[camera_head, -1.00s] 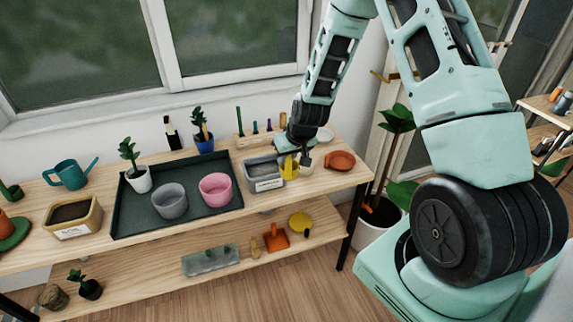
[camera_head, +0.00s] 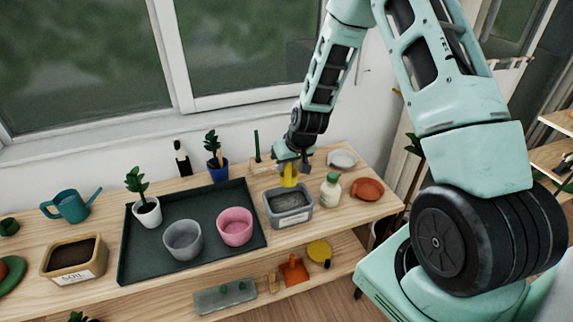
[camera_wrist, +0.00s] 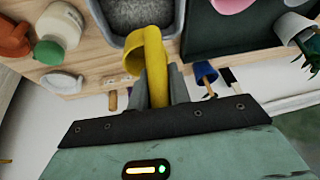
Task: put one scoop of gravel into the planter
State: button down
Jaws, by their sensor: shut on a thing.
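My gripper (camera_head: 293,160) is shut on a yellow scoop (camera_head: 290,174). The scoop is at the back edge of the grey gravel bin (camera_head: 289,219); I cannot tell whether it touches the bin or holds gravel. In the wrist view the scoop (camera_wrist: 155,65) points toward the bin (camera_wrist: 112,39), its bowl over the bin's near rim. The bin has a white label and grey gravel inside. A pink pot (camera_head: 235,228) and a grey pot (camera_head: 183,241) stand on a dark green tray (camera_head: 150,264); which one is the planter is unclear.
A soil box (camera_head: 75,262) and teal watering can (camera_head: 70,206) are left of the tray. A white bottle (camera_head: 331,192) and terracotta dish (camera_head: 367,190) are right of the bin. Plants in white (camera_head: 147,214) and blue (camera_head: 218,172) pots stand at the back. A lower shelf holds tools.

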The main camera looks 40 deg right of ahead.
jog(key=shift+w+f, duration=0.1)
jog(key=shift+f, duration=0.2)
notch_tip(320, 180, down, 12)
jog(key=b, duration=0.9)
jog(key=shift+r, duration=0.25)
jog(key=shift+r, duration=0.1)
dwell(1.0)
jog(key=shift+r+p, duration=3.75)
jog(key=shift+r, duration=1.7)
